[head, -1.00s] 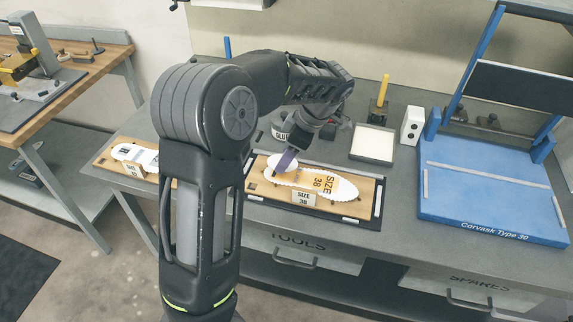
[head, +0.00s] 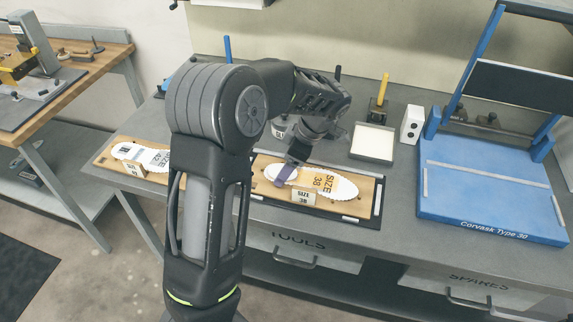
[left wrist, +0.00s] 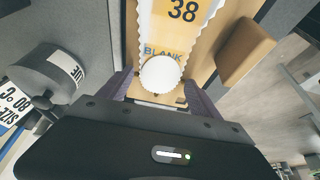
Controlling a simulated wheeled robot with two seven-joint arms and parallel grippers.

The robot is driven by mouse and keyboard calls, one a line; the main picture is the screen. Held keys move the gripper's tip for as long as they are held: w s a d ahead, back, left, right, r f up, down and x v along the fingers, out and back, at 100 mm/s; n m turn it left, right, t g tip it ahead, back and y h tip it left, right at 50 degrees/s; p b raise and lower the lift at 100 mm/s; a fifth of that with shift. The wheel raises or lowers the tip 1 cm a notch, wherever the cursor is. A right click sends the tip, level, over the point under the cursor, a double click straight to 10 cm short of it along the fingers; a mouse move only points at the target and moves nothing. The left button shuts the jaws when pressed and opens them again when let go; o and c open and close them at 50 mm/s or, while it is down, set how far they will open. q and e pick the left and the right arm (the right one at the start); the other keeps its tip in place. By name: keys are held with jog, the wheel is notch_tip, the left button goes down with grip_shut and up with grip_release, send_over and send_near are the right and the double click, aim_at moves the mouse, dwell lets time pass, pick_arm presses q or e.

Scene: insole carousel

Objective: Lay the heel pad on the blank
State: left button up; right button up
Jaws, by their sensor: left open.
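The blank (head: 343,187) is a pale insole shape marked SIZE 38, lying on a wooden board in a dark tray. In the left wrist view the blank (left wrist: 180,40) has scalloped edges and the word BLANK near its heel end. The heel pad (left wrist: 161,75), round and white, shows over that heel end; whether it touches all round cannot be told. My left gripper (head: 284,177), with purple fingers, is low over the heel end. In the left wrist view its open fingers (left wrist: 161,92) stand apart on either side of the pad. My right gripper is out of view.
A wooden SIZE 38 block (head: 303,198) stands at the board's front edge. A glue pot (left wrist: 48,80) is near the gripper. A second board with a white insole (head: 135,152) lies left. A white-topped tray (head: 373,142) and blue press (head: 490,200) are right.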

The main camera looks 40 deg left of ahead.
pick_arm(q)
jog(key=shift+r+p, duration=0.25)
jog(key=shift+p, duration=0.05)
jog(key=shift+w+d+r, duration=0.1)
jog(key=shift+d+r, duration=0.05)
jog(key=shift+r, duration=0.05)
jog(key=v, duration=1.1)
jog(key=shift+r+p, duration=0.15)
jog(key=shift+p, duration=0.15)
